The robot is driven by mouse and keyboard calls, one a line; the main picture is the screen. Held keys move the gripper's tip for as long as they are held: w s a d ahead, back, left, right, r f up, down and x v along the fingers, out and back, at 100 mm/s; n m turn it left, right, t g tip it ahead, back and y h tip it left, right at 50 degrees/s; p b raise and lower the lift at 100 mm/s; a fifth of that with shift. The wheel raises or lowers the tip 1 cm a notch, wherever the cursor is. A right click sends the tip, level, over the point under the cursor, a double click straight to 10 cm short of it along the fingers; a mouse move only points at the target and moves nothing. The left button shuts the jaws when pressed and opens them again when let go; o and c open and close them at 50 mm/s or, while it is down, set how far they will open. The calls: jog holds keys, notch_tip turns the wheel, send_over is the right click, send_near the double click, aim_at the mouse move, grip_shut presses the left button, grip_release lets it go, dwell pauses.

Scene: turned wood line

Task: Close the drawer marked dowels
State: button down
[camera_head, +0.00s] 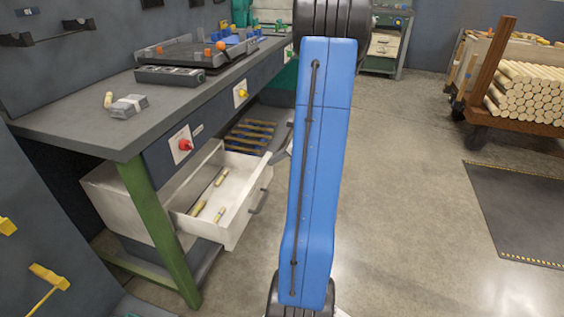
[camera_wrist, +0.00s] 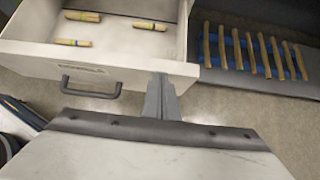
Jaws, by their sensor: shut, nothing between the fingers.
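A white drawer (camera_head: 236,225) stands pulled open under the workbench, with several short dowels (camera_head: 220,214) lying inside. In the wrist view the drawer front (camera_wrist: 130,72) carries a dark bar handle (camera_wrist: 90,90) and a small label too blurred to read. My gripper (camera_wrist: 161,84) is shut and empty, with its tips at the right end of the drawer front, to the right of the handle. I cannot tell whether they touch it. In the head view my gripper (camera_head: 283,152) is partly hidden behind my blue arm, beside the drawer's far front corner.
The grey workbench (camera_head: 75,120) has a green leg (camera_head: 155,225) beside the drawer. A low shelf with dowels on blue strips (camera_wrist: 275,80) lies right of the drawer. A cart of dowels (camera_head: 525,95) stands at right; the floor between is clear.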

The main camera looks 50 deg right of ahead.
jog(key=w+a, duration=0.4)
jog(key=w, duration=0.6)
jog(key=w+a, duration=0.4)
jog(key=w, duration=0.6)
jog(key=shift+w+a, duration=0.25)
jog(key=shift+w, duration=0.05)
jog(key=shift+w+r, duration=0.1)
